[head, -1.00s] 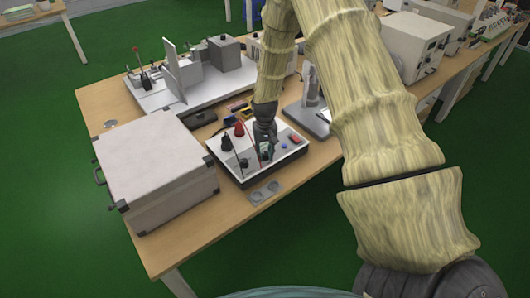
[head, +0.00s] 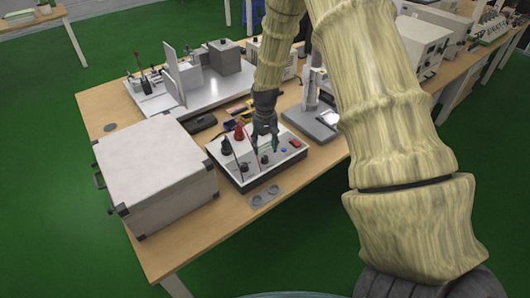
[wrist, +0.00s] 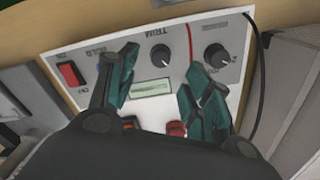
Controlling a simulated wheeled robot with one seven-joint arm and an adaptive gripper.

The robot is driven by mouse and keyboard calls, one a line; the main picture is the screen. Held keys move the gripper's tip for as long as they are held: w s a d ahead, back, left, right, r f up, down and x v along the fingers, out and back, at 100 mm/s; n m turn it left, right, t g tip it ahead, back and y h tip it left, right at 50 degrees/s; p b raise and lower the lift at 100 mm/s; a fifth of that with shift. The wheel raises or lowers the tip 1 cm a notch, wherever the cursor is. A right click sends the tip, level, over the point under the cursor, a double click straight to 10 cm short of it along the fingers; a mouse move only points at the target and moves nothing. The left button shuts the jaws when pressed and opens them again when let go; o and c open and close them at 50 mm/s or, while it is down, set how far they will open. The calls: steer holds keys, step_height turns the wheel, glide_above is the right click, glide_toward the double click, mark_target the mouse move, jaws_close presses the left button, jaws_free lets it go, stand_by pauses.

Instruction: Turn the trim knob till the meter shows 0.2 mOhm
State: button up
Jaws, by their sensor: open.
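The meter (head: 240,181) is a white-topped box with a sloping panel on the bench. In the wrist view its panel (wrist: 262,25) appears upside down. The black trim knob (wrist: 160,56) has a white pointer mark and sits beyond and between the fingertips; it also shows in the head view (head: 266,160). My gripper (wrist: 160,82) is open and empty, its two teal fingers apart above the panel, not around the knob. It hangs over the meter in the head view (head: 265,146). The pale green display (wrist: 150,88) is visible between the fingers, but its reading is not legible.
A second black knob (wrist: 216,56) sits beside the trim knob. A red switch (wrist: 68,74) is on the panel's other side. Red and black plugs with leads stand on the meter. A large grey case (head: 155,170) is left of it; a stand (head: 318,118) is right.

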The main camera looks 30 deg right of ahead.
mark_target(265, 157)
step_height(265, 157, up, 6)
stand_by(0.4)
stand_by(0.4)
